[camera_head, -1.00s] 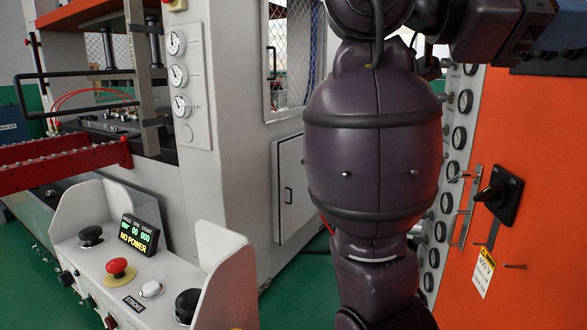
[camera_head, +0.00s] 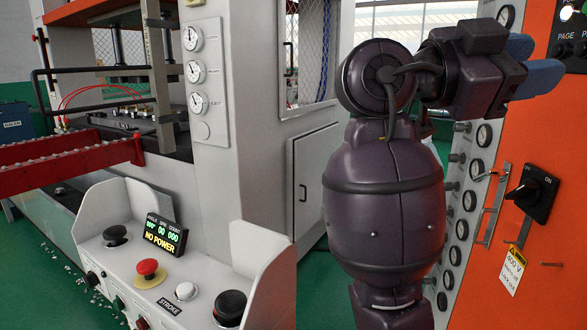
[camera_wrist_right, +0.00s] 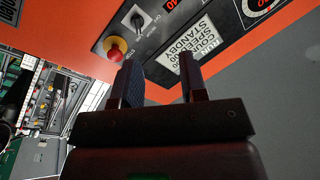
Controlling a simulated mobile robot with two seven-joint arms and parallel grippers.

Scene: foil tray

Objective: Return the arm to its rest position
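My right arm (camera_head: 385,200) rises from the bottom of the head view, bends at a high joint and reaches right. Its gripper (camera_head: 548,66) has blue fingers pointing right, in front of the orange cabinet (camera_head: 550,130). In the right wrist view the two fingers (camera_wrist_right: 160,76) stand apart with nothing between them. My left gripper is not in view.
Left stands a white press with gauges (camera_head: 196,72), a red rail (camera_head: 70,165) and a button console (camera_head: 255,270) whose display (camera_head: 166,236) reads NO POWER. Green floor shows at left.

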